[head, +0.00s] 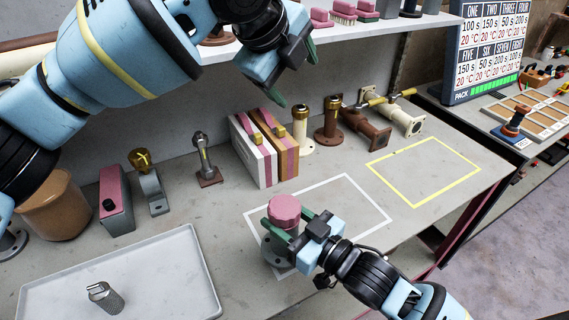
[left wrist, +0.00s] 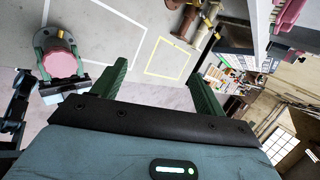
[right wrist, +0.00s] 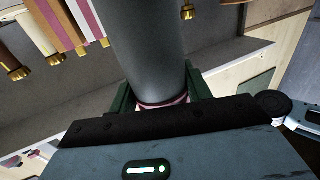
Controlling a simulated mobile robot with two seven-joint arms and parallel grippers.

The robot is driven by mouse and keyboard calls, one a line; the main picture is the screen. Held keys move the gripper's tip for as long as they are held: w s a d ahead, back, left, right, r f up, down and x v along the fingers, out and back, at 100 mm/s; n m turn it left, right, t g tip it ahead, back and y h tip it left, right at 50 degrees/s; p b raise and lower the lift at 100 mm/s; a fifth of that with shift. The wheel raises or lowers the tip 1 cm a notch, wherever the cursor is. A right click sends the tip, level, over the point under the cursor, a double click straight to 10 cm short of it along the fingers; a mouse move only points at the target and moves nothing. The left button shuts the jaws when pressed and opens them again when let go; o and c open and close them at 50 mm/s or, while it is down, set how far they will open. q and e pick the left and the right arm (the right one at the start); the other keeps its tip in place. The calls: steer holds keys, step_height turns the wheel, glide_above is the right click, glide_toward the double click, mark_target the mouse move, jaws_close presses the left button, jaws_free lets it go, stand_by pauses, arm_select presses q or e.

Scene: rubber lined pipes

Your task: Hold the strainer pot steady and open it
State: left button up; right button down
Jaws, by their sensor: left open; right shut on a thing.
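The strainer pot, grey with a pink lid (head: 284,209), stands upright inside a white outline on the bench. My right gripper (head: 286,234) is shut on it below the lid. In the right wrist view its grey cylindrical body (right wrist: 148,45) lies between the green fingers, with a pink band near the palm. My left gripper (head: 297,76) is open and empty, high above the bench and apart from the pot. In the left wrist view the pink lid (left wrist: 60,62) shows left of the open fingers. The pot's inside is hidden by the lid.
A light tray (head: 205,275) with a small metal cylinder (head: 105,297) lies at the left. Pink-and-white blocks (head: 252,150) and flanged pipe pieces (head: 327,120) stand behind the pot. A yellow outline (head: 424,170) to the right is empty. A shelf (head: 350,27) runs above.

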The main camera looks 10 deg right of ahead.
arm_select(q)
steer(key=s+f+g+y, duration=0.2)
steer(key=s+f+g, duration=0.15)
steer(key=f, duration=0.25)
steer(key=n+g+y, duration=0.1)
steer(key=g+y, duration=0.1)
steer(key=y, duration=0.1)
glide_toward(284, 205)
steer(key=shift+d+f, duration=0.1)
steer(key=shift+d, duration=0.05)
steer(key=shift+w+f, duration=0.1)
steer(key=shift+f, duration=3.9)
steer(key=shift+c, duration=0.4)
steer(key=c, duration=0.9)
steer(key=n, duration=0.9)
steer(key=shift+r, duration=0.2)
